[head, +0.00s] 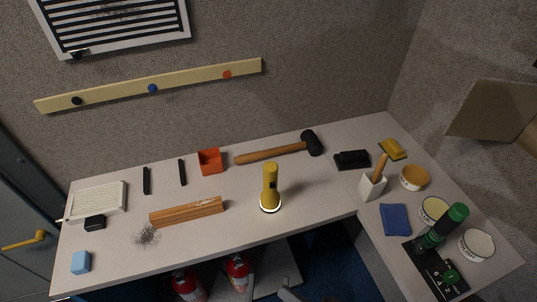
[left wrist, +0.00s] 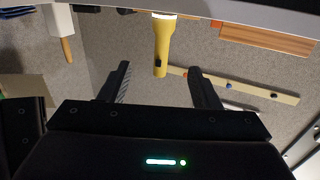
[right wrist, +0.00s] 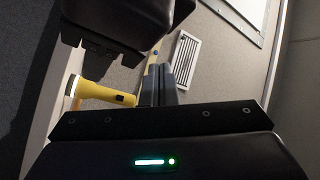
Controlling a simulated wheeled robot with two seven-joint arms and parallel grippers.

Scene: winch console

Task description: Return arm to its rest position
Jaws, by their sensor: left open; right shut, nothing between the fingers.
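My left gripper (left wrist: 158,72) shows in the left wrist view with its two black fingers spread apart and nothing held. The yellow flashlight (left wrist: 162,42) appears beyond and between those fingers, apart from them. My right gripper (right wrist: 165,72) shows in the right wrist view with its fingers together and empty. The flashlight (right wrist: 105,92) appears to the left of those fingers; I cannot tell the exact gap. In the head view the flashlight (head: 270,187) stands upright, lens down, near the front edge of the table (head: 310,215).
A wooden block (head: 187,212), orange bin (head: 210,161) and mallet (head: 272,152) lie around the flashlight. A green-and-black cylinder (head: 443,228), tins (head: 477,245) and a blue cloth (head: 395,219) crowd the right wing. Red fire extinguishers (head: 238,272) stand below the table.

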